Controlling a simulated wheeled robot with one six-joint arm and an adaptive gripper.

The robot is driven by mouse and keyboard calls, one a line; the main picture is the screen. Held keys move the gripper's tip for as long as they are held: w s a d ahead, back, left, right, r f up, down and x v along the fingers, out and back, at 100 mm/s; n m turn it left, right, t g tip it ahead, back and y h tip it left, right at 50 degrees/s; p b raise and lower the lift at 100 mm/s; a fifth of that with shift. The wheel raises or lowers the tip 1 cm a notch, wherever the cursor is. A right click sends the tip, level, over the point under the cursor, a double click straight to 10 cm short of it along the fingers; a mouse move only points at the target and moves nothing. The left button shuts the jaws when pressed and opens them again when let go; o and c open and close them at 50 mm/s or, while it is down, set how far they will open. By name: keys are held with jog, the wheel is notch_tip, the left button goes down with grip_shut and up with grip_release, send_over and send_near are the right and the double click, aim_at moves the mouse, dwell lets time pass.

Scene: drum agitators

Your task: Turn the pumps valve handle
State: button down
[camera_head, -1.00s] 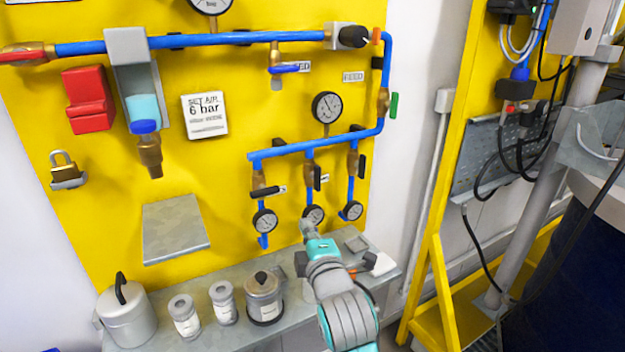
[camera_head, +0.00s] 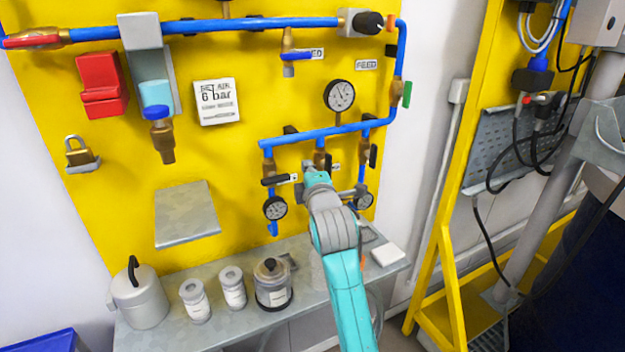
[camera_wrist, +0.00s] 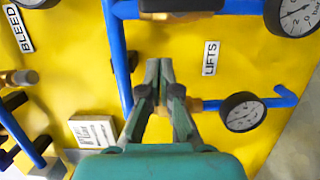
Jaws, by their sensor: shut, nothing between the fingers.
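Three small brass valves with black handles hang under the blue pipe (camera_head: 330,132) on the yellow panel. The left handle (camera_head: 275,180) lies sideways; the right handle (camera_head: 373,155) points up and down. My gripper (camera_head: 308,170) is at the middle valve and covers part of it. In the wrist view my gripper (camera_wrist: 160,65) has its fingertips together with nothing between them, in front of the panel beside the blue pipe. A "LIFTS" label (camera_wrist: 211,58) and a black handle (camera_wrist: 180,6) show near it. No pumps label is readable, so I cannot tell which handle is the pumps one.
Gauges (camera_head: 275,208) hang below the valves; a larger gauge (camera_head: 340,96) is above. The metal shelf (camera_head: 225,328) holds a pot (camera_head: 140,295) and several canisters. A yellow frame (camera_head: 440,240) stands to the right. A grey plate (camera_head: 187,214) is on the panel left.

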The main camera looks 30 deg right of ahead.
aim_at(328, 167)
jog(key=shift+s+d, duration=0.15)
jog(key=shift+d, duration=1.75)
